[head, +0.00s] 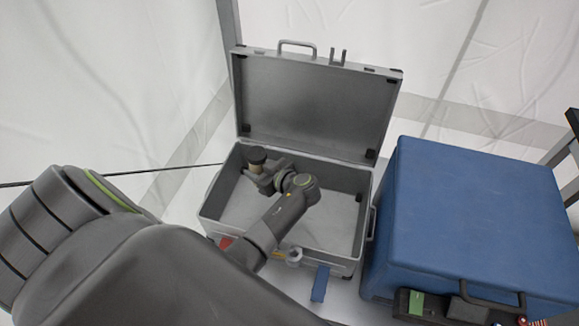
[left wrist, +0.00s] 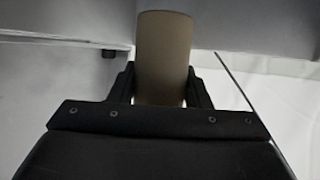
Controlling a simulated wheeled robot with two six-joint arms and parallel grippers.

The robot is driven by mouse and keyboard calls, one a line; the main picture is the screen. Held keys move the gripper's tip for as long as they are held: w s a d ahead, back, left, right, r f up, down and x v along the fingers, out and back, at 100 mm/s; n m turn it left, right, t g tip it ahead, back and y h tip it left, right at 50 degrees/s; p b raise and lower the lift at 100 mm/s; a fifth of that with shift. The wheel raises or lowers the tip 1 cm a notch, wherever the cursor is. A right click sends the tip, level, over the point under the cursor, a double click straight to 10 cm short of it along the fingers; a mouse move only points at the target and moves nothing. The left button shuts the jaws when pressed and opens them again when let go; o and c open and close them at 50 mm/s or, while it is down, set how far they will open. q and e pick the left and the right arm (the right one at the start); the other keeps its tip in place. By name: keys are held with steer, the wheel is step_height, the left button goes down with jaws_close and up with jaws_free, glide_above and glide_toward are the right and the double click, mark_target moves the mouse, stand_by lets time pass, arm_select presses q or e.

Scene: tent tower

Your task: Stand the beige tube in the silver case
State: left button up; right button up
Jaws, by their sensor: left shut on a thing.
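The silver case (head: 318,105) stands open with its lid raised at the back. My left gripper (head: 258,167) is inside the case's opening near its back left corner. It is shut on the beige tube (head: 257,153), whose dark top and a bit of beige side show in the head view. In the left wrist view the beige tube (left wrist: 163,55) stands upright between the two black fingers. The tube's lower end is hidden by the gripper, so I cannot tell whether it touches the case floor. My right gripper is not in view.
A blue case (head: 470,215) stands close to the right of the silver case. A blue strip (head: 320,284) and a grey ring-shaped part (head: 294,256) are at the silver case's front. The case's floor is bare at the middle and right.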

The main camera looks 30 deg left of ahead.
arm_select(q)
steer(key=shift+w+f+n+g+b, duration=0.15)
steer(key=shift+n+g+b, duration=0.15)
steer(key=shift+n+g, duration=0.15)
steer(key=shift+f, duration=0.2)
step_height(320, 180, down, 5)
steer(key=shift+f+b, duration=0.1)
steer(key=shift+b, duration=0.3)
step_height(320, 180, down, 4)
steer(key=shift+r+b, duration=0.25)
steer(key=shift+b, duration=0.2)
steer(key=shift+f, duration=0.3)
